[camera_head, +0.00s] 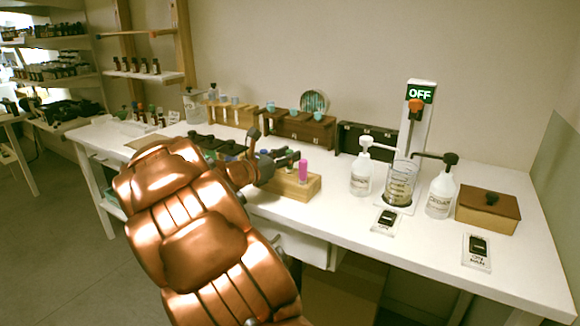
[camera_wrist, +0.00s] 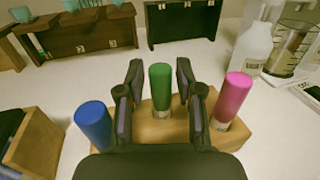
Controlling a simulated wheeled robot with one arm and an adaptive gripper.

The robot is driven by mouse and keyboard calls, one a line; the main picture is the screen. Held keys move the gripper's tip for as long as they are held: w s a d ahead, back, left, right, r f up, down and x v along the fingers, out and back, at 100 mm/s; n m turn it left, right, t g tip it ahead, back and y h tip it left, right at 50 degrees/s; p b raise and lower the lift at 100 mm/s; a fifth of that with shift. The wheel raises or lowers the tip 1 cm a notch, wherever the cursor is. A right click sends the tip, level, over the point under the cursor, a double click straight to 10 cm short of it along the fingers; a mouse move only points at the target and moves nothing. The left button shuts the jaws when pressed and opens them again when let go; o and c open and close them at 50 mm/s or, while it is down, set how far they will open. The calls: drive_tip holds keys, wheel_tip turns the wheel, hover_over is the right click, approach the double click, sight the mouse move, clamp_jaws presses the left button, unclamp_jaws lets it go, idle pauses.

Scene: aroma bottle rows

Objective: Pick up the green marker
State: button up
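The green marker (camera_wrist: 160,88) stands upright in a wooden block (camera_wrist: 165,128) in the wrist view. My gripper (camera_wrist: 160,68) is open, with one finger on each side of the marker and a visible gap to both. A blue marker (camera_wrist: 93,124) is left of the fingers and a pink marker (camera_wrist: 232,97) is right of them, in the same block. In the head view my gripper (camera_head: 288,158) is at the block (camera_head: 300,188), beside the pink marker (camera_head: 303,170). The green marker is mostly hidden there by my gripper.
A white bottle (camera_head: 361,174), a glass beaker (camera_head: 400,183) and a second pump bottle (camera_head: 441,192) stand right of the block. Dark wooden boxes (camera_head: 300,128) stand behind it. A lidded wooden box (camera_head: 487,210) is at the right. The tabletop in front of the bottles is mostly clear.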

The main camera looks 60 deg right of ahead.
drive_tip(key=shift+s+d, duration=0.1)
drive_tip(key=shift+d, duration=0.35)
clamp_jaws()
